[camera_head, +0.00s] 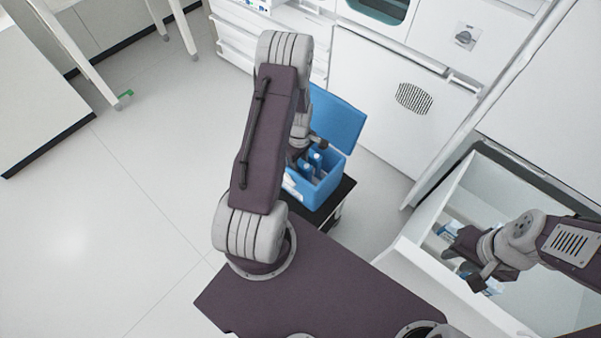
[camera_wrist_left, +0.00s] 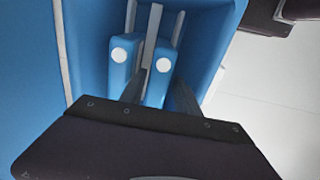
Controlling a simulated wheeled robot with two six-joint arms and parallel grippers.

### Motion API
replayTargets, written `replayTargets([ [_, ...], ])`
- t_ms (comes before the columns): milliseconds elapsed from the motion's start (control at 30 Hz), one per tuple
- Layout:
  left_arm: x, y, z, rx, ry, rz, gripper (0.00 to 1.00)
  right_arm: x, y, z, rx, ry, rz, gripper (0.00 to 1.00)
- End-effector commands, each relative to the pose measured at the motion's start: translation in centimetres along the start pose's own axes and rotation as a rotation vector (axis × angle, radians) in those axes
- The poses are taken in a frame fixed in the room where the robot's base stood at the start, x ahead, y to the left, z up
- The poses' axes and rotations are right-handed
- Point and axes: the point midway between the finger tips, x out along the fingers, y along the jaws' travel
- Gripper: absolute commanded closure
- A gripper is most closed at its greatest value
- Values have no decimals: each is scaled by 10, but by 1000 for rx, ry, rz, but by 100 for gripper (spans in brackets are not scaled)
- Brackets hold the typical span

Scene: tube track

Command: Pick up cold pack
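Two blue cold packs with white round spots stand side by side in the left wrist view, the left one (camera_wrist_left: 121,62) and the right one (camera_wrist_left: 162,62). They are inside the blue cooler box (camera_head: 322,192). My left gripper (camera_wrist_left: 160,92) reaches down into the box with its fingers apart. The right cold pack lies between the fingers; I cannot tell whether they touch it. In the head view my left arm partly hides this gripper. My right gripper (camera_head: 462,265) is low in the white drawer (camera_head: 425,243), seemingly with fingers apart, above small pale-blue items (camera_head: 452,227).
The cooler's blue lid (camera_head: 338,118) stands open behind the box. The box rests on a black surface (camera_head: 343,190) beside my base. White cabinets (camera_head: 400,90) line the back. The floor at left (camera_head: 130,200) is clear.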

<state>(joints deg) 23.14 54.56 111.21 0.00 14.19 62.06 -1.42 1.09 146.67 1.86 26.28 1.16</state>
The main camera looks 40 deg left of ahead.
Motion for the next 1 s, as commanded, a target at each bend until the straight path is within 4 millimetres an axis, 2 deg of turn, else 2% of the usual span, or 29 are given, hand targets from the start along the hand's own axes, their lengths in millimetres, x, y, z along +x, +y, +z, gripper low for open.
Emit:
replayTargets([
  [100,23,1,2,1,-2,-4,62,5,0,0,0,0,0,67],
  [233,44,2,2,1,-2,-3,62,8,0,1,0,0,0,67],
  [500,49,3,1,1,0,0,62,8,0,1,0,0,0,67],
  [533,49,3,1,1,0,0,65,8,0,1,0,0,0,67],
  [667,49,3,1,1,0,0,100,8,0,1,0,0,0,67],
  [933,48,3,1,1,0,1,100,8,0,1,0,0,0,67],
  [1000,42,4,1,1,1,1,100,6,0,1,0,0,0,67],
])
